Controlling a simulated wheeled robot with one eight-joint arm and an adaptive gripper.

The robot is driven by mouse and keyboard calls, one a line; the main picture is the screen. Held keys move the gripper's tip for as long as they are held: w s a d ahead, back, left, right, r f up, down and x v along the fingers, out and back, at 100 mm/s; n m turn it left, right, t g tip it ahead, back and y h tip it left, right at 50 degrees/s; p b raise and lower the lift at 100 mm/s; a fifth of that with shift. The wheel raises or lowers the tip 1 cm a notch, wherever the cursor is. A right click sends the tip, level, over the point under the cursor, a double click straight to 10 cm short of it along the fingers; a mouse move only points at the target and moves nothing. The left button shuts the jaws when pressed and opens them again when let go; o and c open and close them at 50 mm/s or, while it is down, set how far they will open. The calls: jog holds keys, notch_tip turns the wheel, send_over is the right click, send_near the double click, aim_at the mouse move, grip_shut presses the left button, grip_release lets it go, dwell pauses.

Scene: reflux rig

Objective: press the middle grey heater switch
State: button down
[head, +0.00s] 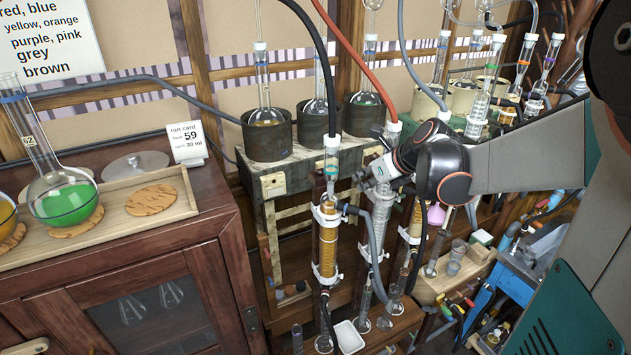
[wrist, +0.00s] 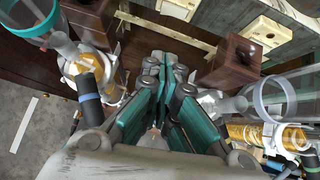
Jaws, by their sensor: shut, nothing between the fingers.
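Three dark grey round heaters stand in a row on the bench: left (head: 267,136), middle (head: 315,128) and right (head: 362,118), each with a flask in it. A cream switch plate (head: 273,184) shows on the bench front below the left heater. The middle grey heater's switch is not clear in the head view. The wrist view shows a cream plate (wrist: 180,6) at the top and another (wrist: 264,30) at the upper right; I cannot tell which is the middle one. My gripper (wrist: 165,64) is shut and empty, apart from both plates. In the head view its fingertips are hard to make out among the glassware.
Amber-filled glass columns (head: 328,238) with hoses stand in front of the bench, close on both sides of my gripper. A brown block (wrist: 233,62) is near its tips. A wooden cabinet (head: 150,265) bearing a tray (head: 185,190) stands at the left.

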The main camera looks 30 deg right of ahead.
dwell(0.3)
jog(key=w+r+b+x, duration=0.2)
jog(key=x, duration=1)
jog(key=shift+w+a+f+b, duration=0.2)
jog(key=shift+w+f+b, duration=0.1)
jog(key=shift+b, duration=0.05)
jog(key=shift+w+a, duration=0.25)
jog(key=shift+w, duration=0.05)
jog(key=shift+d, duration=0.1)
